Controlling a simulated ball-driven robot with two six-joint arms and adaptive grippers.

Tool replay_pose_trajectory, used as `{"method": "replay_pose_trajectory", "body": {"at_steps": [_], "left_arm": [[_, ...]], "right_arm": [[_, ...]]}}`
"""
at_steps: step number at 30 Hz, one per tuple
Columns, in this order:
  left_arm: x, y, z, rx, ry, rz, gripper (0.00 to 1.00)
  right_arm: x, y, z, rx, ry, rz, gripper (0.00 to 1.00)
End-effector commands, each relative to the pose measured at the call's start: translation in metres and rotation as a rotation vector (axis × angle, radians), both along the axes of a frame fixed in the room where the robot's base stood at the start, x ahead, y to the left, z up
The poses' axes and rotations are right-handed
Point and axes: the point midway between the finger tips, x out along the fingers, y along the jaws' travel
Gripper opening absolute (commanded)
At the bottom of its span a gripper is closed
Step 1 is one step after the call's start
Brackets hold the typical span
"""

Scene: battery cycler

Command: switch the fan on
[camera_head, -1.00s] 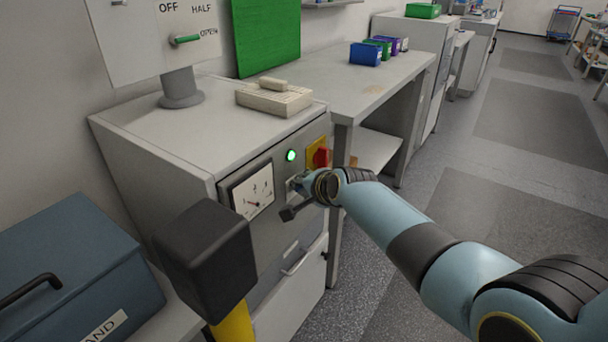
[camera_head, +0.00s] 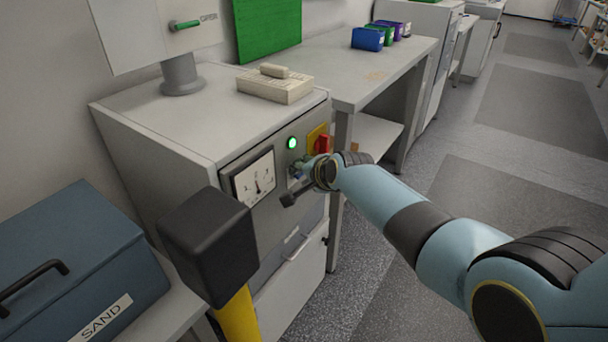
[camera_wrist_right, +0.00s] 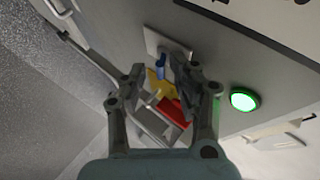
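The battery cycler cabinet (camera_head: 150,140) has a dial meter (camera_head: 253,178), a lit green lamp (camera_head: 292,143) and a red switch handle (camera_head: 323,145) on a yellow plate on its front. My right gripper (camera_head: 297,184) is at this front panel, below the lamp and red handle. In the right wrist view its fingers (camera_wrist_right: 163,85) are apart. A small blue lever (camera_wrist_right: 172,68) on a pale plate (camera_wrist_right: 155,42) shows between or just behind the fingertips; contact is unclear. The red handle (camera_wrist_right: 178,110) shows beyond the fingers, partly hidden. No fan is identifiable. My left gripper is out of view.
A beige block-like device (camera_head: 275,85) lies on the cabinet top. A black-headed mallet-like object (camera_head: 210,245) with a yellow handle stands in front at left, by a blue SAND box (camera_head: 75,255). A bench (camera_head: 385,75) adjoins behind. The floor at right is open.

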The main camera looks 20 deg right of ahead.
Motion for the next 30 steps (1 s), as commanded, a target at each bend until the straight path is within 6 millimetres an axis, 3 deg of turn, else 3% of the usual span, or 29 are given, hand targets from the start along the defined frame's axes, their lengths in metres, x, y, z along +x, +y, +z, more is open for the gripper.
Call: {"method": "replay_pose_trajectory", "body": {"at_steps": [7,22,30], "left_arm": [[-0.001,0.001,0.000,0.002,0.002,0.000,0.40],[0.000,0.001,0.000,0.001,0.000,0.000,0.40],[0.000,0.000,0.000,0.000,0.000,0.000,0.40]], "right_arm": [[-0.005,0.000,0.004,0.002,-0.003,0.000,0.33],[-0.053,-0.009,0.039,0.000,0.000,0.000,0.33],[-0.063,-0.011,0.047,-0.001,0.000,-0.001,0.33]]}}
